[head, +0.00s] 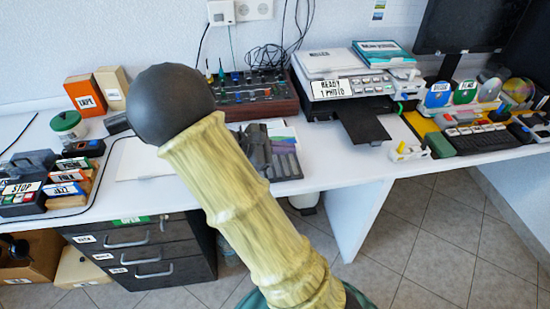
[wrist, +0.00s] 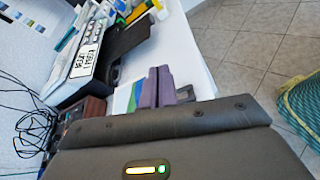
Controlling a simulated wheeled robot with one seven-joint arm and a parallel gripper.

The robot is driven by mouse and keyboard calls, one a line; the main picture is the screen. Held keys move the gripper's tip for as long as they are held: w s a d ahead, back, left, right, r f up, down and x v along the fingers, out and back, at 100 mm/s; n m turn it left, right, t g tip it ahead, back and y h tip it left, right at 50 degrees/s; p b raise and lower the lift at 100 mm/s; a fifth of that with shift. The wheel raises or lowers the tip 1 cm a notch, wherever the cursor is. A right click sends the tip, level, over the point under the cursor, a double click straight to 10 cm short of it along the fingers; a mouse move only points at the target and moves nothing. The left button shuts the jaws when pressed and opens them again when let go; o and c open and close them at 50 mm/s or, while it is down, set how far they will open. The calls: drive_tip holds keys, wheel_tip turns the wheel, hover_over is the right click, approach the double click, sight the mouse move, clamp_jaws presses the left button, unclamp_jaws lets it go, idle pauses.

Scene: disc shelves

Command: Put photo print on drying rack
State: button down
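My gripper (wrist: 160,78) shows in the wrist view as two purple-grey fingers side by side, with no clear gap and nothing visible between them. In the head view its dark body (head: 257,148) is partly behind my arm, above the desk. A sheet with green and blue areas (wrist: 125,98) lies beside the fingers in the wrist view, and its edge shows in the head view (head: 283,130); I cannot tell whether it is the photo print. The printer (head: 350,88), labelled "READY 1 PHOTO", has a dark output tray (head: 362,124) that looks empty. I cannot identify the drying rack for certain.
A mixer-like box with knobs (head: 250,90) and loose cables are at the back. Discs (head: 519,89) and a keyboard (head: 480,138) are at the right. Labelled boxes (head: 85,95) crowd the left. Drawers (head: 140,250) stand below the desk. Tiled floor lies in front.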

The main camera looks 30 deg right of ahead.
drive_tip(key=b, duration=0.1)
hover_over(284, 178)
wheel_tip(284, 178, down, 5)
drive_tip(key=shift+f, duration=0.2)
drive_tip(key=shift+w+f+b, duration=0.1)
drive_tip(key=shift+f+b, duration=0.45)
drive_tip(key=shift+f, duration=1.35)
drive_tip(key=c, duration=1.7)
unclamp_jaws()
